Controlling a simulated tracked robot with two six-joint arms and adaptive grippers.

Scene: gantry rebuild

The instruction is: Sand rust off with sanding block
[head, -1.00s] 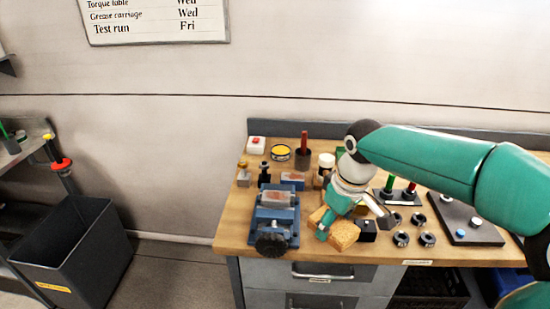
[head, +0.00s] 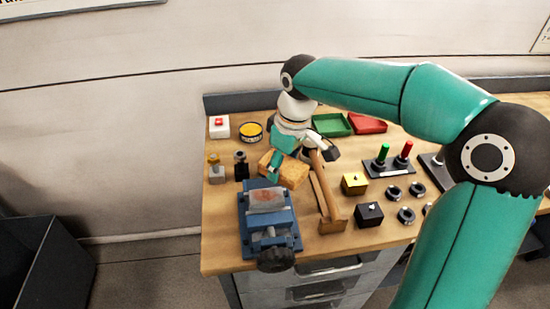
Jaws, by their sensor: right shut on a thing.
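The tan sanding block (head: 293,174) is in my right gripper (head: 292,158), just behind and right of the blue vise (head: 283,217). The gripper is shut on the block, and its teal finger crosses in front of part of it. The vise holds a grey metal piece with a reddish-brown rust patch (head: 267,196) on top. The block is beside this piece at its back right; I cannot tell whether they touch. My left gripper is not in view.
A long wooden tool (head: 325,190) lies right of the vise. A yellow block (head: 354,183), a black block (head: 369,214) and several dark rings stand farther right. Green (head: 331,124) and red (head: 368,122) trays, a yellow tin (head: 251,131) and a red-button box (head: 219,126) sit behind.

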